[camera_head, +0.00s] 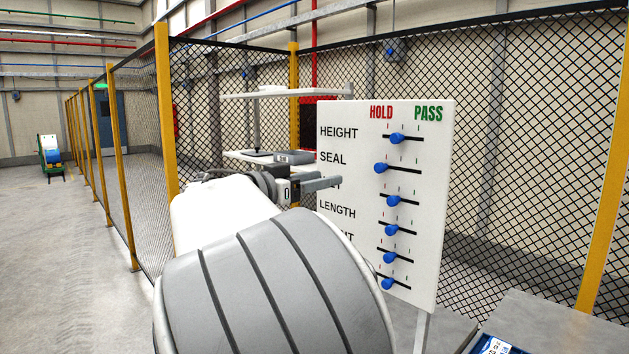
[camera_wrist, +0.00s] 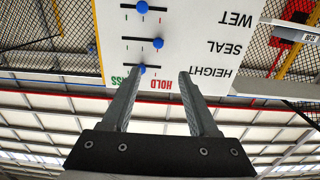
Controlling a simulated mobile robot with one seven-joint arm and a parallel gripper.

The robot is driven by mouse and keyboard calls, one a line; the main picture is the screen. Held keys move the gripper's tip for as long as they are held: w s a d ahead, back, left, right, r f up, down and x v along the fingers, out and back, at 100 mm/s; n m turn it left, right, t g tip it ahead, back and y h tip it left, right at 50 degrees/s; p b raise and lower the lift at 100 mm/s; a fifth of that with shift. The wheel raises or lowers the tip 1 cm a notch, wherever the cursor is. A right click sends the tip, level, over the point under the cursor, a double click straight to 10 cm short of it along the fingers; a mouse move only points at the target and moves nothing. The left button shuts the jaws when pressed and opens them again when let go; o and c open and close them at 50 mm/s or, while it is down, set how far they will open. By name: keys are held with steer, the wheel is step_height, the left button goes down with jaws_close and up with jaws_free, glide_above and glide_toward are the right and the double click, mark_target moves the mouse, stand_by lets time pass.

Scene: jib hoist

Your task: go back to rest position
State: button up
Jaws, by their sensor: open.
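A white panel (camera_head: 425,190) with HOLD and PASS headings carries several rows of sliders with blue knobs. The SEAL knob (camera_head: 380,168) sits at the left, HOLD end of its slot. The HEIGHT knob (camera_head: 397,138) sits further right, short of the PASS end. The LENGTH knob (camera_head: 391,230) and the lower knobs sit left of their slots' right ends. My gripper (camera_head: 328,184) is in front of the panel's left part and hides most of the third label, read as WET in the wrist view. There, my gripper (camera_wrist: 158,77) is open, with nothing held between its fingers.
A black mesh fence (camera_head: 540,150) with yellow posts stands close behind the panel. A white stand with a shelf (camera_head: 262,93) is behind my arm. A grey box-like surface (camera_head: 550,325) is at lower right. Open floor (camera_head: 65,270) lies to the left.

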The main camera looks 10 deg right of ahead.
steer(key=s+d+f+n+g+y, duration=0.3)
steer(key=s+d+f+g+y, duration=0.25)
steer(key=s+d+f, duration=0.55)
steer(key=s+a+f+n+y, duration=0.2)
steer(key=s+y, duration=0.1)
steer(key=s, duration=0.4)
steer(key=s+a+f+n+y+p, duration=0.1)
steer(key=s+a+f+n+y, duration=0.2)
steer(key=s, duration=0.5)
steer(key=s+a+f+n+t+y+p, duration=0.1)
steer(key=s+a+f+n+y, duration=0.2)
steer(key=s, duration=0.5)
steer(key=shift+a+f, duration=0.2)
steer(key=shift+f, duration=0.05)
steer(key=shift+y, duration=0.25)
stand_by(0.7)
